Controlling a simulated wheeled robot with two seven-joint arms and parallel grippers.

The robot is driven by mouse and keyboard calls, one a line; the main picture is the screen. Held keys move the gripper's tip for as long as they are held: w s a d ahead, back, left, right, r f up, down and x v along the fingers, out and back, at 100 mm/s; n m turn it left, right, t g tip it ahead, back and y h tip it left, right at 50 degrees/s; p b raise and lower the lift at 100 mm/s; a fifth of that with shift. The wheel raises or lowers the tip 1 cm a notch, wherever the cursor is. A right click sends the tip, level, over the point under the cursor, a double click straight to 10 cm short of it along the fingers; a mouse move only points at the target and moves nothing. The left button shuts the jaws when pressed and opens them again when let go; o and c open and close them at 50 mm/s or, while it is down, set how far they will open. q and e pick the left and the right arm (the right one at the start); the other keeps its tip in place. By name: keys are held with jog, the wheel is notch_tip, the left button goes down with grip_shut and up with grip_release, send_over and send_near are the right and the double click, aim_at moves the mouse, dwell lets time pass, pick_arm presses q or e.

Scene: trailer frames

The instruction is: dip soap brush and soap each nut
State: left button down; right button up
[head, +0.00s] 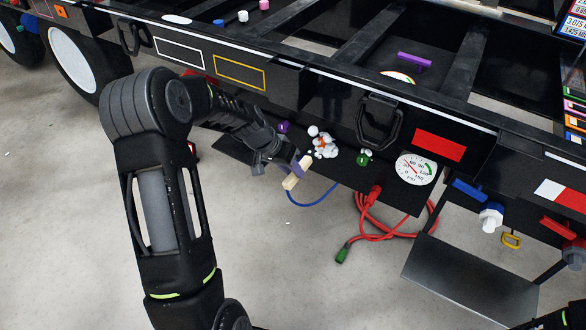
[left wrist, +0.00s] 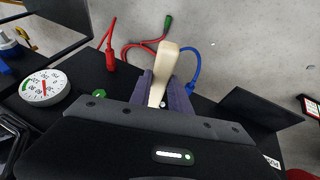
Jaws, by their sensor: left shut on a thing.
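My left gripper (head: 290,172) is shut on the pale wooden handle of the brush (head: 297,174). The handle also shows between the purple-grey fingers in the left wrist view (left wrist: 163,72). The bristle end is hidden, so I cannot tell what it touches. A white foamy clump (head: 323,147) with some orange sits just right of the gripper, under the trailer frame. A purple fitting (head: 283,127) is behind the gripper and a green fitting (head: 363,159) with white on top is to its right. I cannot make out separate nuts. My right gripper is not in view.
A round gauge (head: 416,168) stands right of the green fitting. Red and blue hoses (head: 385,235) hang below. Blue (head: 470,190) and red (head: 558,228) fittings are at the right, with white on or below the blue one. A dark step (head: 470,285) juts out. Floor at lower left is clear.

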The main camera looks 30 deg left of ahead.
aim_at(285, 185)
pick_arm(q)
jog(key=shift+s+b, duration=0.35)
jog(key=shift+s, duration=2.4)
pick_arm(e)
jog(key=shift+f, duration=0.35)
pick_arm(q)
jog(key=shift+r, duration=0.1)
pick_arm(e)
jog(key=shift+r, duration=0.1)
